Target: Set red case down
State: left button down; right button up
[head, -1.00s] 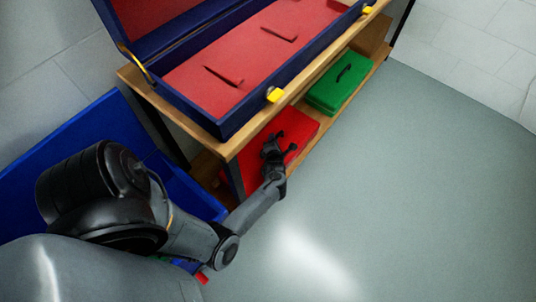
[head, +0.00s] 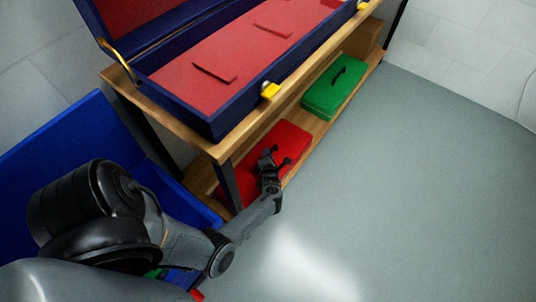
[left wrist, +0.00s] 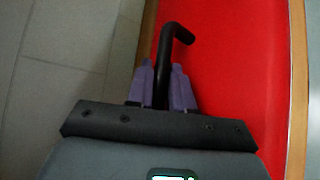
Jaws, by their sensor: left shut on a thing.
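The red case (head: 292,138) lies flat at the lower wooden shelf, under the bench top near its left end. It appears to rest on the shelf, but its underside is hidden. In the left wrist view the red case (left wrist: 238,60) fills the right half, with wood along both sides. My left gripper (head: 268,158) is at the case's front. In the left wrist view the gripper's purple fingers (left wrist: 162,85) are shut on the black case handle (left wrist: 172,42), whose bent end sticks out beyond them. My right gripper is not in view.
A green case (head: 333,92) lies further along the lower shelf (head: 312,124). A dark leg (head: 228,185) stands beside the red case. A blue bin (head: 75,130) stands left. The floor (head: 420,190) is clear.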

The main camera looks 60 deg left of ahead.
pick_arm(q)
jog(key=shift+w+r, duration=0.1)
jog(key=shift+r, duration=0.05)
jog(key=shift+a, duration=0.1)
jog(key=c, duration=1.3)
grip_release()
jog(key=shift+f, duration=0.2)
jog(key=o, duration=0.3)
jog(key=shift+r, duration=0.1)
